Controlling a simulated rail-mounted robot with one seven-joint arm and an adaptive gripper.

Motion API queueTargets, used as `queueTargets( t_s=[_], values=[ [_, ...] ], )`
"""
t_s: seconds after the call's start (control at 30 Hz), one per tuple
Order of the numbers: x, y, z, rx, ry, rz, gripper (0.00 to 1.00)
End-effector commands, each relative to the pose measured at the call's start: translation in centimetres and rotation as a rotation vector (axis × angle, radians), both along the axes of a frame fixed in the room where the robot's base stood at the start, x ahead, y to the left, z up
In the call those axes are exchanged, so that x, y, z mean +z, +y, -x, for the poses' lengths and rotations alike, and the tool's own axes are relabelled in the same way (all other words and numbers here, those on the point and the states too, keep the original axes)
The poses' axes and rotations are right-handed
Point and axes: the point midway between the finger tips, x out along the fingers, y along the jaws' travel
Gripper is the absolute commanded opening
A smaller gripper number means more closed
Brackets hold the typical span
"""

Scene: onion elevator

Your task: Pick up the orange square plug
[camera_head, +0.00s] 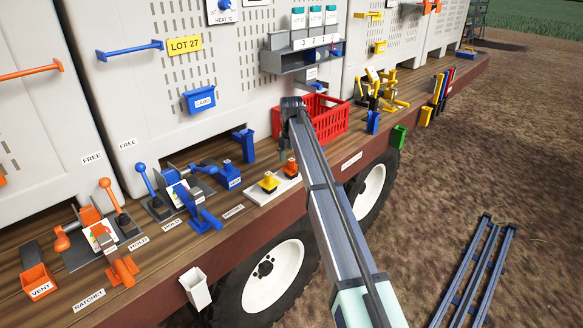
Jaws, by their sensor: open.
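A small orange plug (291,169) stands at the right end of a white board (262,197) on the wooden deck. A yellow plug (269,182) stands to its left on the same board. The orange plug's exact shape is too small to tell. My arm reaches up from the bottom right and bends down at its far end. My gripper (285,157) points down close above and beside the orange plug, and is open with nothing seen in it. The arm partly hides the gripper's fingers and the area right of the plug.
A red crate (325,112) stands just behind my arm. Blue blocks (244,144) and blue clamp parts (205,217) lie to the left. A grey shelf with white-labelled bottles (300,59) hangs on the wall above. The deck's front edge (250,226) runs close in front of the board.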

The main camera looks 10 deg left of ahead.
Motion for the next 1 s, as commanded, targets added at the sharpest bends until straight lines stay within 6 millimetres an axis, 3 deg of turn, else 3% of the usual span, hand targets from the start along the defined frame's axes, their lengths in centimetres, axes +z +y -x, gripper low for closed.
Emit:
queueTargets(
  t_s=[0.17, 0.37, 0.4, 0.57, 1.0],
  values=[
    [-1.7, 0.0, 0.1, 0.0, 0.001, 0.001, 0.92],
    [-2.0, 0.0, 0.0, 0.0, 0.0, 0.0, 0.92],
    [-2.0, 0.0, 0.0, 0.0, 0.0, 0.0, 0.85],
    [-2.0, 0.0, 0.0, 0.0, 0.0, 0.0, 0.28],
    [-1.7, 0.0, 0.0, 0.0, 0.0, 0.0, 0.26]
  ],
)
